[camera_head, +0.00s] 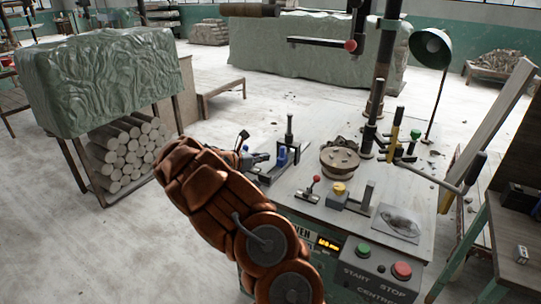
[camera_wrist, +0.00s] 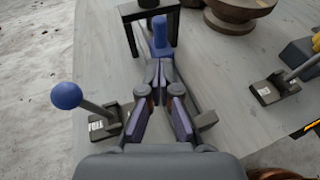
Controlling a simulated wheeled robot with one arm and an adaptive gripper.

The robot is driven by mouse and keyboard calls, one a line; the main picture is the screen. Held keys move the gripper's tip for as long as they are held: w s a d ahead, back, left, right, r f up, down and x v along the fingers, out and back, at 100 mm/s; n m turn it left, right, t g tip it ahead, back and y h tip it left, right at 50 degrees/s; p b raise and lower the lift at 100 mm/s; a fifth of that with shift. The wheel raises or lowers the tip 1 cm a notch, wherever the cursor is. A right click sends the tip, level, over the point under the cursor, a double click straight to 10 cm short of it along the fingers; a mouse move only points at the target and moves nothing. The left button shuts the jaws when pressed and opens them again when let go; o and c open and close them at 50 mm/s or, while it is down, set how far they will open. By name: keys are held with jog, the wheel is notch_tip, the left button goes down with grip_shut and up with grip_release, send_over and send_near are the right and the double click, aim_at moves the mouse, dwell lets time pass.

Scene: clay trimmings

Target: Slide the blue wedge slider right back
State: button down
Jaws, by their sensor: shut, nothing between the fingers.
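The blue wedge slider (camera_wrist: 161,36) stands on the worktop just beyond my fingertips in the wrist view, beside a dark stand. I cannot tell whether my fingers touch it. A small blue piece (camera_head: 281,156), apparently the slider, also shows in the head view right of my gripper. My gripper (camera_wrist: 158,75) is shut and empty, pointing at the slider low over the worktop. The slider's base is hidden behind my fingers.
A blue-ball lever (camera_wrist: 66,95) stands close left of my fingers in the wrist view, and another lever (camera_wrist: 275,88) at right. The dark stand (camera_wrist: 130,11) is behind. The worktop (camera_head: 305,175) also holds a round wooden piece (camera_head: 339,159) and a red-knobbed lever (camera_head: 315,180).

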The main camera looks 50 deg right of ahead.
jog(key=v, duration=0.8)
jog(key=shift+a+b, duration=0.2)
jog(key=shift+b, duration=0.15)
jog(key=shift+r, duration=0.1)
jog(key=s+a+r+m+g+y+p, duration=0.1)
jog(key=s+a+r+m+y, duration=0.1)
jog(key=s+a+r+m, duration=0.4)
jog(key=s+a+r+m+y+p, duration=0.2)
jog(key=s+a+r+m, duration=0.15)
jog(key=s, duration=0.45)
jog(key=s+a+m+y+p, duration=0.1)
jog(key=s+a+m+y, duration=0.1)
jog(key=s+a, duration=0.4)
jog(key=s+a+f+m+t+y+p, duration=0.1)
jog(key=s+a+y, duration=0.4)
jog(key=a, duration=1.1)
jog(key=s+a+m+t+y+p, duration=0.1)
jog(key=s+a+m+y+p, duration=0.1)
jog(key=s+a, duration=0.7)
jog(key=shift+a+m+y, duration=0.65)
jog(key=shift+a+y, duration=0.05)
jog(key=shift+a, duration=0.2)
jog(key=shift+d+f, duration=0.15)
